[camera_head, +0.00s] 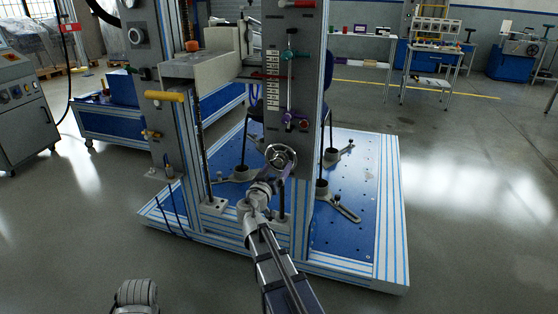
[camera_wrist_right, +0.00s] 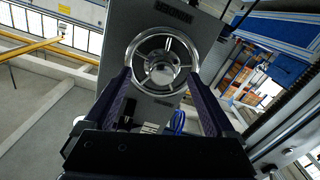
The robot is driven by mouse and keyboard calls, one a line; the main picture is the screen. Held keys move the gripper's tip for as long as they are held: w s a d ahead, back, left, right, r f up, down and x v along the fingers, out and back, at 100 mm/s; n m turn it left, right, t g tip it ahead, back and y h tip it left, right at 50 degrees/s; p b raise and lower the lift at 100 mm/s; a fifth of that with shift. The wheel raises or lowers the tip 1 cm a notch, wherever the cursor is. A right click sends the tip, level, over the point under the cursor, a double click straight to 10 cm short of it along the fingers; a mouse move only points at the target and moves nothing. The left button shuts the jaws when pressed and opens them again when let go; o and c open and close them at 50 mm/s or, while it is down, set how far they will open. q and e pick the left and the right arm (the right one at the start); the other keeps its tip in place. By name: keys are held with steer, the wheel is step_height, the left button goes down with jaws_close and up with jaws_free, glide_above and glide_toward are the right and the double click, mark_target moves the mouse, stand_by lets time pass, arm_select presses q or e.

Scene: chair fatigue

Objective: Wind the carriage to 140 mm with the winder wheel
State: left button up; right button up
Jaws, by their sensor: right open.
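The winder wheel (camera_head: 281,156) is a metal handwheel with spokes, low on the front of the grey column (camera_head: 295,60). In the right wrist view the wheel (camera_wrist_right: 160,68) faces me, with its hub in the middle. My right gripper (camera_head: 282,172) is open in front of the wheel. In the wrist view its two dark fingers (camera_wrist_right: 162,82) reach to the lower left and lower right of the rim; I cannot tell whether they touch it. A strip of pale scale labels (camera_head: 272,82) runs down the column; its numbers are unreadable.
A grey beam (camera_head: 200,68) with an orange knob juts left of the column. A yellow handle (camera_head: 165,96) sticks out at the left post. The blue perforated base plate (camera_head: 345,215) carries several clamp feet. Open floor lies right of the rig.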

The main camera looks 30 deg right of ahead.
steer(key=shift+s+a, duration=0.15)
steer(key=shift+s, duration=0.1)
steer(key=shift+n, duration=0.3)
steer(key=n, duration=0.5)
steer(key=shift+s+r, duration=0.1)
steer(key=shift+r, duration=0.1)
steer(key=n, duration=0.2)
steer(key=shift+n, duration=0.4)
steer(key=n, duration=0.4)
steer(key=shift+r+p, duration=0.2)
steer(key=shift+p, duration=0.2)
steer(key=n, duration=0.4)
steer(key=shift+a+r, duration=0.1)
steer(key=shift+n, duration=0.3)
